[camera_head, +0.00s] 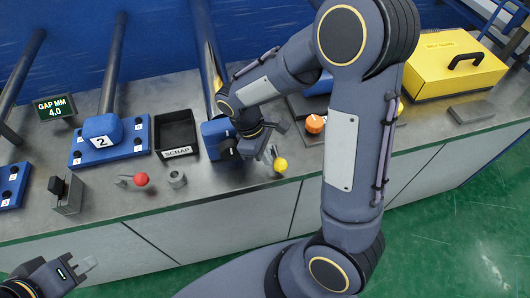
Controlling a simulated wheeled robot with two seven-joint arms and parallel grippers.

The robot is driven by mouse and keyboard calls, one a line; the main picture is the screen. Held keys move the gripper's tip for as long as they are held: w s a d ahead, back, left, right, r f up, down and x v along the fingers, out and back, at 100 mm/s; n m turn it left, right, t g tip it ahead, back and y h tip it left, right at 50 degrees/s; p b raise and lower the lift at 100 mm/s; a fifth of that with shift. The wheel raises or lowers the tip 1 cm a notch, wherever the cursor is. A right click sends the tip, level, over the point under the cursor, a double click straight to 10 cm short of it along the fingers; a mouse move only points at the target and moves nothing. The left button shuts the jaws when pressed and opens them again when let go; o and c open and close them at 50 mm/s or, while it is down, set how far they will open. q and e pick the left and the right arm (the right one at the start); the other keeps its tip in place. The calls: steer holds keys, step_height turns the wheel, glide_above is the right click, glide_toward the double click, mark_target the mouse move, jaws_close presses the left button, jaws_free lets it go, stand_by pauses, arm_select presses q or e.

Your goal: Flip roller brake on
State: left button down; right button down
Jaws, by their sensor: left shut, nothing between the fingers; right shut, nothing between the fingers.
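A lever with a yellow knob (280,165) stands at the bench's front edge, just below my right gripper (275,141). A lever with a red knob (141,179) lies further left, and an orange knob (315,124) sits to the right. I cannot tell which of these is the roller brake. My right gripper is shut and empty, over the right side of a blue block (214,133), and partly hides it. I cannot tell whether it touches the yellow-knobbed lever. My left gripper (82,268) is shut and empty at the lower left, in front of the bench.
A black scrap tray (176,129) stands left of the blue block. A yellow case (455,63) stands at the right. My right arm hides the bench's middle.

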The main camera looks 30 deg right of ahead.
mark_target(281, 159)
steer(key=shift+s+d+n, duration=0.2)
steer(key=shift+n, duration=0.4)
steer(key=shift+s+d+n+t+h, duration=0.25)
steer(key=shift+d+n, duration=0.15)
steer(key=shift+n, duration=0.3)
steer(key=shift+s+d+n+t+h, duration=0.15)
steer(key=shift+s+d+n+t, duration=0.15)
steer(key=shift+n, duration=0.4)
steer(key=n, duration=0.1)
steer(key=d+n, duration=0.1)
steer(key=shift+s+d+n+t, duration=0.25)
steer(key=shift+d+n+t, duration=0.05)
steer(key=shift+t, duration=0.05)
steer(key=n, duration=0.1)
steer(key=d+n+t, duration=0.1)
steer(key=shift+d+n, duration=0.25)
steer(key=shift+n, duration=0.15)
steer(key=d+n, duration=0.1)
steer(key=d+n+t, duration=0.1)
steer(key=n, duration=0.1)
steer(key=shift+w+n+p, duration=0.15)
steer(key=shift+n+p, duration=0.15)
steer(key=shift+w+d, duration=0.15)
steer(key=shift+d, duration=0.25)
